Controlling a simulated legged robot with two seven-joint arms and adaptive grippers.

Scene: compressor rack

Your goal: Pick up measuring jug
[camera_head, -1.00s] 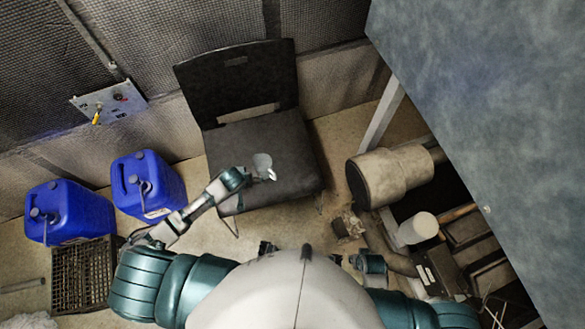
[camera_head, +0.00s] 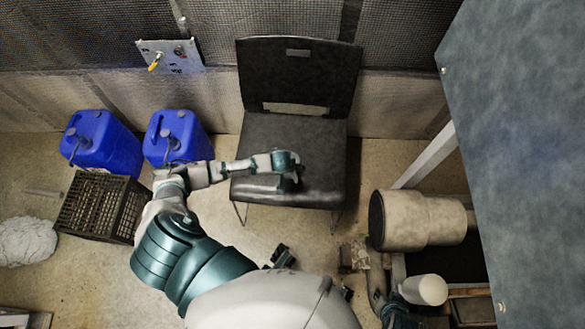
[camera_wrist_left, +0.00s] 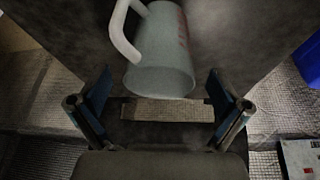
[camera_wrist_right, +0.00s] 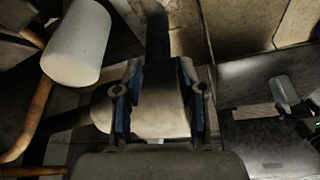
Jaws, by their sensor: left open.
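The measuring jug (camera_wrist_left: 163,60) is pale and translucent with a white handle on its left. It stands on the black chair seat (camera_head: 264,135). In the head view my left gripper (camera_head: 290,185) is over the seat, and the wrist hides the jug. In the left wrist view my left gripper (camera_wrist_left: 160,105) is open, with the jug just beyond its spread fingers and nothing held. The jug (camera_wrist_right: 284,90) also shows small in the right wrist view, beside the left gripper. My right gripper (camera_wrist_right: 158,100) is open and empty, low near the beige cylinder.
The beige cylinder (camera_head: 425,217) and a white cylinder (camera_head: 428,290) stand right of the chair. A large grey panel (camera_head: 520,120) overhangs there. Blue canisters (camera_head: 95,145) and a dark crate (camera_head: 100,205) are on the left. The chair backrest (camera_head: 300,75) rises behind the seat.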

